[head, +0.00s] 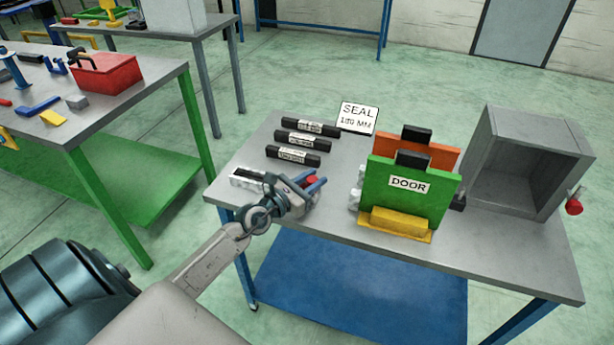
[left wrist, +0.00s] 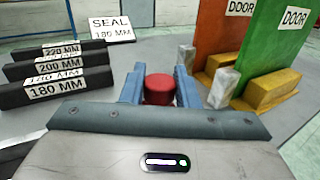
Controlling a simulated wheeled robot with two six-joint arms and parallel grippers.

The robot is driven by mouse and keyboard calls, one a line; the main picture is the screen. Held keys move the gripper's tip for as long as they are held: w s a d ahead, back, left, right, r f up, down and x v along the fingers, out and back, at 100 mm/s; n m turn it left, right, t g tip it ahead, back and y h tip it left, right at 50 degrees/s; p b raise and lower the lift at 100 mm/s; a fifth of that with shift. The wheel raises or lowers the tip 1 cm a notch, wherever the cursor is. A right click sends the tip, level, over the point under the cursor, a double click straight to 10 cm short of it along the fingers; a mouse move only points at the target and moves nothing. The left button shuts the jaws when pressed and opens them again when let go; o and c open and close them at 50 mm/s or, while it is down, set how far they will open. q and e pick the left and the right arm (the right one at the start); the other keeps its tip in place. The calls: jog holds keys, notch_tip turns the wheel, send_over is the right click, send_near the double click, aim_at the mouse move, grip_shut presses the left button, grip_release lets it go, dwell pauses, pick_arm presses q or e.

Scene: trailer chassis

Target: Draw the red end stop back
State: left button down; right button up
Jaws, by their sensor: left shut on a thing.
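The red end stop (head: 311,182) is a small red knob at the right end of a light grey holder (head: 247,179) near the table's front left. It also shows in the left wrist view as a red cylinder (left wrist: 159,88). My left gripper (head: 312,187) has its two blue fingers on either side of the knob and is shut on it. In the left wrist view the fingers (left wrist: 160,85) flank the red knob. The holder is partly hidden behind my gripper. My right gripper is in neither view.
Three black seal strips (head: 303,141) lie behind, near a SEAL 180 MM sign (head: 357,117). Green (head: 405,195) and orange (head: 440,157) door panels stand to the right in yellow holders (head: 398,222). A grey open box (head: 525,165) is farther right.

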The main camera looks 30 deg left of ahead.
pick_arm(q)
jog(key=d, duration=0.1)
jog(key=w+d+p, duration=0.1)
jog(key=d, duration=0.1)
jog(key=shift+d, duration=0.3)
jog(key=shift+s+a, duration=0.1)
jog(key=c, duration=1.5)
grip_release()
jog(key=o, duration=0.4)
jog(key=shift+d, duration=0.3)
